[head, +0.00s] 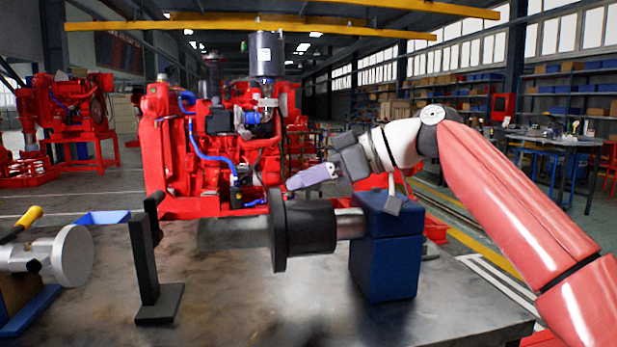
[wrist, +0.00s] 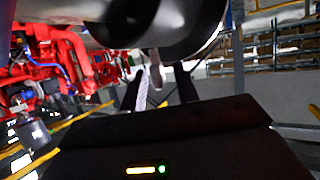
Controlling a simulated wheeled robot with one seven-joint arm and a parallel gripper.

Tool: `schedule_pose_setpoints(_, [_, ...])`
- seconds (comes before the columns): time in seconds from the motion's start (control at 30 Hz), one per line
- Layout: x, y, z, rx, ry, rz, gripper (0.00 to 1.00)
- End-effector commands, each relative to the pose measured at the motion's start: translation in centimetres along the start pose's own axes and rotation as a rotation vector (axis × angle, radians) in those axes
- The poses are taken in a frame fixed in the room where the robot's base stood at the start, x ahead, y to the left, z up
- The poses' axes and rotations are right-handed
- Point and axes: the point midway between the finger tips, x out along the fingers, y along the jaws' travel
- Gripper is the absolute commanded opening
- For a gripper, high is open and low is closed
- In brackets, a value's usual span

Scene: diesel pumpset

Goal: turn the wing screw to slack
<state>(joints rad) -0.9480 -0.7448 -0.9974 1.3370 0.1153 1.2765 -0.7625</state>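I cannot make out the wing screw for sure in either view. A dark flange (head: 278,228) with a black cylinder (head: 310,228) lies on its side at the middle of the bench, joined by a bright shaft to a blue block (head: 385,268). My gripper (head: 312,177) points left just above the flange and cylinder, its pale lilac end seen side-on. In the wrist view a large dark round part (wrist: 165,25) fills the top, close by. Pale narrow finger-like parts of my gripper (wrist: 147,82) show below it; their spacing is unclear, and no held thing is visible.
A black upright bracket (head: 146,260) stands left of the flange on the grey bench (head: 230,315). A grey round-ended part with a yellow handle (head: 72,256) is at the far left. A red engine (head: 215,140) stands behind. The bench front is clear.

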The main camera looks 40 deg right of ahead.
Motion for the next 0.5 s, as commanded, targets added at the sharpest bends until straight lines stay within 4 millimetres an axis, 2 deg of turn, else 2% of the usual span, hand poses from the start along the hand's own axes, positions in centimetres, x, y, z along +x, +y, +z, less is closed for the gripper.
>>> schedule_pose_setpoints(0.17, [-1.2, 0.1, 0.0, 0.0, 0.002, 0.002, 0.31])
schedule_pose_setpoints(0.5, [-6.7, 0.1, 0.0, 0.0, 0.002, 0.001, 0.31])
